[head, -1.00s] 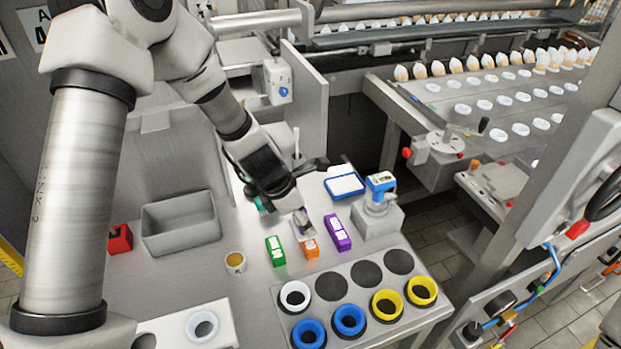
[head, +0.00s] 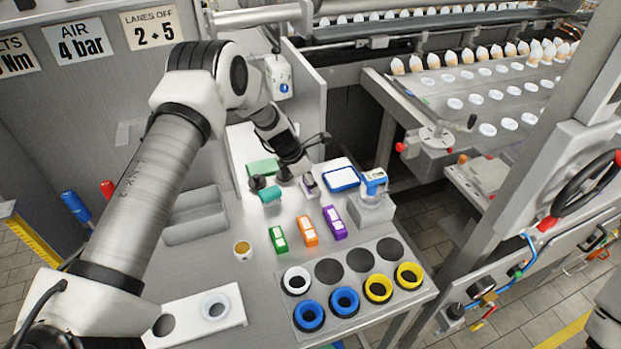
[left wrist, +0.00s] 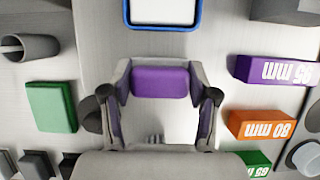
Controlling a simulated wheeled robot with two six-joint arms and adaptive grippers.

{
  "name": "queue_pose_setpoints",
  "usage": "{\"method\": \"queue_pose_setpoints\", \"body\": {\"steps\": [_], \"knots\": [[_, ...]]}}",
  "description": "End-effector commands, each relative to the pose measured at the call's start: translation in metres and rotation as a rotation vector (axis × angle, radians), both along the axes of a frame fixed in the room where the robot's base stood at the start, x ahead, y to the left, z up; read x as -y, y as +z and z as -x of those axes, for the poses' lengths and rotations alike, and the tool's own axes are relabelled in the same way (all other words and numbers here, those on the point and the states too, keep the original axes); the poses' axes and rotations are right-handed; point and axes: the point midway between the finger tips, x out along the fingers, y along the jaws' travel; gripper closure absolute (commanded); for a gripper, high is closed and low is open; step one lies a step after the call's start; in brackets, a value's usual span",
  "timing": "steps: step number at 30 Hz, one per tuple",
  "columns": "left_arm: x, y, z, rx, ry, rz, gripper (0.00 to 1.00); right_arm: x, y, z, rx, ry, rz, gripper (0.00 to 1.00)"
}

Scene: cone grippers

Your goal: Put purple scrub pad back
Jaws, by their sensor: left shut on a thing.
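My left gripper (head: 300,182) is shut on the purple scrub pad (left wrist: 160,82), which lies between its two fingers in the left wrist view. In the head view the pad (head: 310,186) is a small purple and whitish shape at the fingertips, partly hidden. The gripper is over the table behind the orange block (head: 307,230) and left of the blue-rimmed tray (head: 341,188). I cannot tell whether the pad touches the table. My right gripper is not in view.
A green block (head: 278,239) and a purple block (head: 334,222) flank the orange one. A green pad (head: 262,167) and teal brush (head: 270,194) are left of the gripper. A ring board (head: 330,280) is in front; a grey bin (head: 195,222) stands left.

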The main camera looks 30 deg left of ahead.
Motion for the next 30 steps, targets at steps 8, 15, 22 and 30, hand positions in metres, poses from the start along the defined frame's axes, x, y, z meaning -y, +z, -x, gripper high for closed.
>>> {"method": "queue_pose_setpoints", "body": {"steps": [8, 15, 22, 30], "knots": [[0.0, 0.0, 0.0, 0.0, 0.0, 0.0, 0.15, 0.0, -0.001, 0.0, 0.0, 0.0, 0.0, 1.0], [0.0, 0.001, 0.001, 0.0, 0.001, 0.0, 0.15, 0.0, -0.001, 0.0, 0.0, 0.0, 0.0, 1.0], [-0.01, 0.035, 0.01, 0.004, 0.003, 0.002, 0.15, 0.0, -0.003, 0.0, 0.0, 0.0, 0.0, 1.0], [-0.027, 0.096, 0.029, 0.003, 0.001, 0.002, 0.15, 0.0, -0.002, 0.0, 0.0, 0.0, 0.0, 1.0]]}}
